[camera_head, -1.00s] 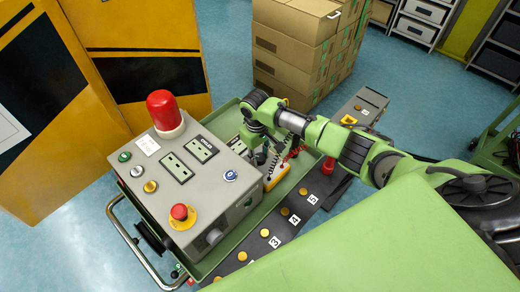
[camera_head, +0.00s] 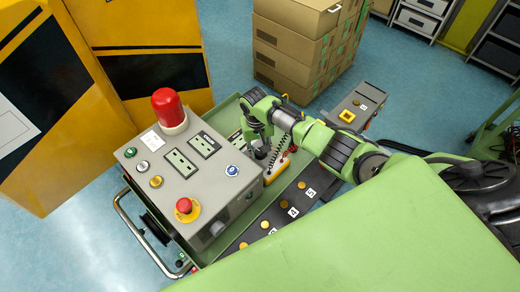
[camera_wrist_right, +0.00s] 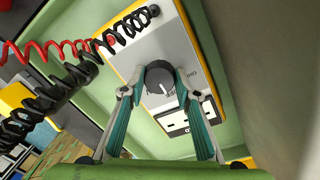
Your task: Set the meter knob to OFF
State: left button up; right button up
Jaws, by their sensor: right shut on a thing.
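The meter (camera_wrist_right: 170,40) is a light-faced box with a yellow-orange rim. It lies in the green tray beside the grey control box, and its yellow edge shows in the head view (camera_head: 279,172). Its round dark knob (camera_wrist_right: 159,76) has a pale pointer mark; the lettering around it is too small and partly covered to read. My right gripper (camera_wrist_right: 160,88) is shut on the knob, one finger on each side. In the head view the right gripper (camera_head: 262,152) points down at the meter and hides the knob. My left gripper is not in view.
Coiled black leads (camera_wrist_right: 75,75) and red leads (camera_wrist_right: 50,47) run close beside the gripper. The grey control box (camera_head: 190,185) with a red lamp (camera_head: 169,110) and red button (camera_head: 184,206) stands at left. A numbered button strip (camera_head: 268,225) is in front. Cardboard boxes (camera_head: 300,50) stand behind.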

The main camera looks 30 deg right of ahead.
aim_at(258, 153)
jog(key=shift+w, duration=0.1)
jog(key=o, duration=1.1)
jog(key=r, duration=1.2)
jog(key=shift+w+a, duration=0.1)
jog(key=shift+a, duration=0.25)
